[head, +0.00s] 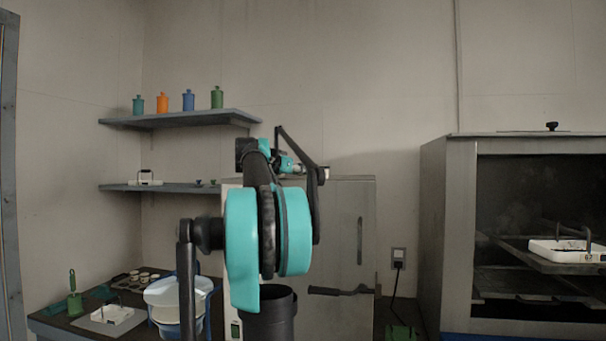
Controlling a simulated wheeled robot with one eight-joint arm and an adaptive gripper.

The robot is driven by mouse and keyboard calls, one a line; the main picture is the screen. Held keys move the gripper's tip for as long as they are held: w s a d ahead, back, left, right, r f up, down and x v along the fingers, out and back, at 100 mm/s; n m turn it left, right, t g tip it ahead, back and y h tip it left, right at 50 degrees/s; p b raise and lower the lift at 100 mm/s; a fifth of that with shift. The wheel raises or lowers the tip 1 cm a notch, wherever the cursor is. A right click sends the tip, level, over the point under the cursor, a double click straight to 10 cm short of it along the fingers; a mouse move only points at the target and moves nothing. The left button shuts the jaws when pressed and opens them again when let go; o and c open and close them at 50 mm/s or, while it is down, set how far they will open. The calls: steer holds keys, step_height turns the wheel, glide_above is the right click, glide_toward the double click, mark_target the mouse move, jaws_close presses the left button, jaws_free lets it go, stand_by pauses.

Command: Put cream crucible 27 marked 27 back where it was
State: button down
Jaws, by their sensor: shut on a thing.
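My gripper (312,172) is far out at the end of my arm, in front of the upper part of a grey cabinet, small and partly hidden by my arm. It is shut on a small pale thing (326,173), which seems to be the cream crucible; no number on it can be read. Several small cream crucibles (144,275) sit in a dark rack (124,284) on the left table, well away from my gripper. Their markings are too small to read.
A grey cabinet (345,225) with a dark handle stands behind my arm. At right is an open oven (447,240) with a white tray (570,252) on a rack. Left shelves hold coloured bottles (188,101). A pale bowl (165,291) and a white tray (112,314) occupy the left table.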

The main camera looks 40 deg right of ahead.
steer(key=shift+s+f, duration=0.1)
steer(key=shift+f, duration=0.6)
steer(key=c, duration=1.1)
jaws_free()
steer(key=shift+s, duration=0.1)
steer(key=shift+r, duration=0.1)
steer(key=shift+w+r, duration=0.25)
steer(key=v, duration=1.7)
steer(key=shift+a+r, duration=0.2)
steer(key=shift+r, duration=0.1)
